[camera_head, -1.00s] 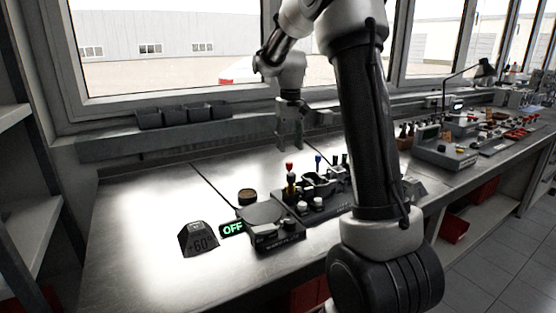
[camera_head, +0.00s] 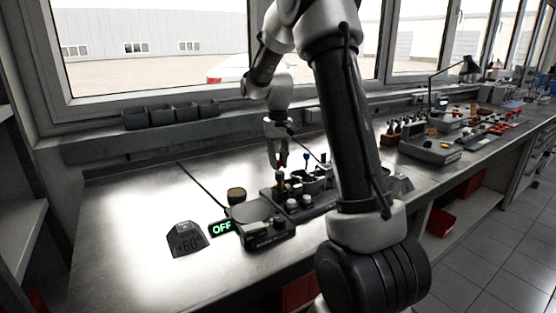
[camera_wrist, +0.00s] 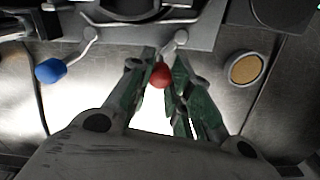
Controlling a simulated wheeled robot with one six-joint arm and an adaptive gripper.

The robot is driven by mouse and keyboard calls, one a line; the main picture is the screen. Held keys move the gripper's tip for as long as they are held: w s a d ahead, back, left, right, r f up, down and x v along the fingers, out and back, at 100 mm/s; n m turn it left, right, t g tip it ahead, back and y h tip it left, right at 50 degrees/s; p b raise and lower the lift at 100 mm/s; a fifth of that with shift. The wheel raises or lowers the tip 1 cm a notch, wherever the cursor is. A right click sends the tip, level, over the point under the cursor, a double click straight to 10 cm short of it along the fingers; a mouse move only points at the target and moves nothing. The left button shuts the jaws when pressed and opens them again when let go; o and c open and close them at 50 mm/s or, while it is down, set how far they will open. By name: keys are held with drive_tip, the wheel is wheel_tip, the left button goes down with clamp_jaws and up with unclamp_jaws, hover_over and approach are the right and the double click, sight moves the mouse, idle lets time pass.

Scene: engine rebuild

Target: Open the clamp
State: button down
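The clamp fixture (camera_head: 316,183) is a dark block on the steel bench, with levers ending in round knobs. The red knob (camera_wrist: 160,76) sits on a short metal lever between the green fingers of my gripper (camera_wrist: 165,58). In the head view my gripper (camera_head: 278,160) points down over the fixture, with its fingertips at the red knob. Whether both fingers press on the knob I cannot tell. The blue knob (camera_wrist: 50,71) is on a second lever, to the left in the wrist view. It also shows in the head view (camera_head: 306,157).
A unit with a lit OFF display (camera_head: 221,228), a dark +60 block (camera_head: 187,239) and a round brown-topped cup (camera_head: 236,195) stand left of the fixture. Dark bins (camera_head: 170,113) line the window sill. The left bench is clear.

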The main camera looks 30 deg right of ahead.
drive_tip(key=shift+w+a+n, duration=0.1)
drive_tip(key=shift+n, duration=0.3)
drive_tip(key=shift+a+n, duration=0.85)
drive_tip(key=shift+n, duration=1.7)
drive_tip(key=shift+a+n, duration=0.9)
drive_tip(key=shift+n, duration=1.6)
drive_tip(key=shift+a+n, duration=0.85)
drive_tip(key=shift+n, duration=1.7)
drive_tip(key=c, duration=1.3)
unclamp_jaws()
drive_tip(key=shift+s, duration=0.2)
drive_tip(key=shift+r, duration=0.1)
